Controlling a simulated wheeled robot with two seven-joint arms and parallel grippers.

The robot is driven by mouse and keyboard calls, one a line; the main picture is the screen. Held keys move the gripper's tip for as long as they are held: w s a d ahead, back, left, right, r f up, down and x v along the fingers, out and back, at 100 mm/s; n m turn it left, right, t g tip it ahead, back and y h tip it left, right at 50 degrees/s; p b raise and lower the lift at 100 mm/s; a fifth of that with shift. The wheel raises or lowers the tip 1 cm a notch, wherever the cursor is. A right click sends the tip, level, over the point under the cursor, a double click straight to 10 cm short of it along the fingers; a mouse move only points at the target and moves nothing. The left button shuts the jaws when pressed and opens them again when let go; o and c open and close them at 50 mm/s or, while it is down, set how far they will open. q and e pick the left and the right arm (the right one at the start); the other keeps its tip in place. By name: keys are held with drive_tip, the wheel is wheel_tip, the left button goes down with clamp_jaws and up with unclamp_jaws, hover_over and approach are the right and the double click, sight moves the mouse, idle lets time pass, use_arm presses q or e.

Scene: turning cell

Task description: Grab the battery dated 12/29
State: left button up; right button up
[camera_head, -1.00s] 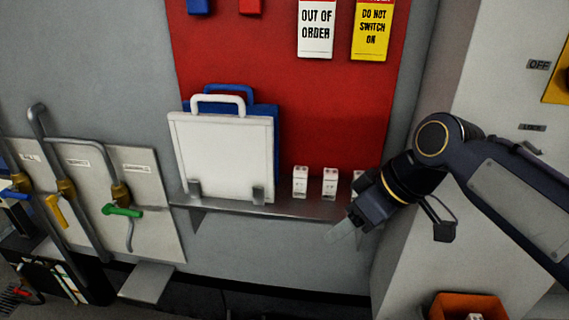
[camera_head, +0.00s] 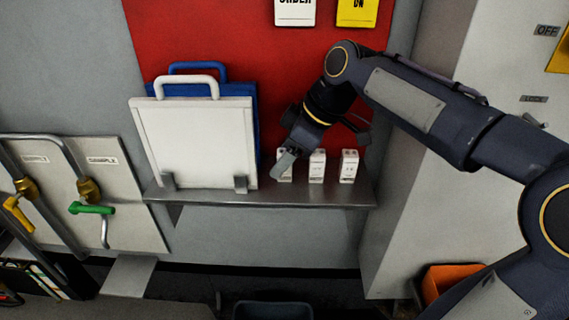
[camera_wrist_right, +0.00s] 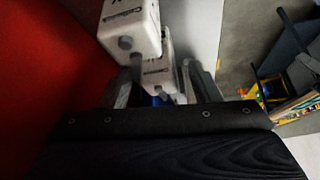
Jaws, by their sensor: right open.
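Three small white batteries stand upright on the metal shelf (camera_head: 300,194): a left one (camera_head: 286,175), a middle one (camera_head: 317,167) and a right one (camera_head: 349,166). Their dates are too small to read. My right gripper (camera_head: 284,164) is at the left battery and covers part of it. It is open. In the right wrist view, one white battery (camera_wrist_right: 130,25) is close at the top, and another (camera_wrist_right: 156,72) shows between the open fingers. Contact cannot be told. My left gripper is not in view.
A white case (camera_head: 195,140) and a blue case behind it stand on the shelf, just left of the gripper. A red board (camera_head: 225,40) with tags is behind. Pipes with valve handles (camera_head: 88,208) are at the left. An orange bin (camera_head: 450,276) is at lower right.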

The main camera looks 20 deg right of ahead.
drive_tip(key=shift+f, duration=0.1)
drive_tip(key=c, duration=1.2)
